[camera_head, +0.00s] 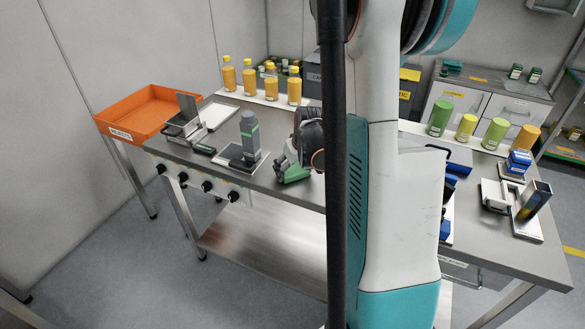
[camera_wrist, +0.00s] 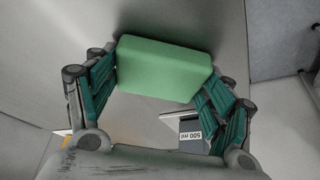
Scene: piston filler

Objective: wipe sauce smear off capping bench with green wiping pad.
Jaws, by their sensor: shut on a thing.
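My gripper (camera_wrist: 162,84) is shut on the green wiping pad (camera_wrist: 165,66), a pale green block between its two teal fingers in the wrist view. In the head view my gripper (camera_head: 291,170) is low over the front part of the steel capping bench (camera_head: 295,195), just left of the black column. Whether the pad touches the bench cannot be told. I see no sauce smear in either view; my arm and the column hide part of the bench.
A grey device with a green band (camera_head: 249,135) stands close left of my gripper. An orange tray (camera_head: 150,108) is at the far left. Yellow bottles (camera_head: 271,86) line the back. Green and yellow cylinders (camera_head: 466,128) and blue-and-grey fixtures (camera_head: 530,200) occupy the right.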

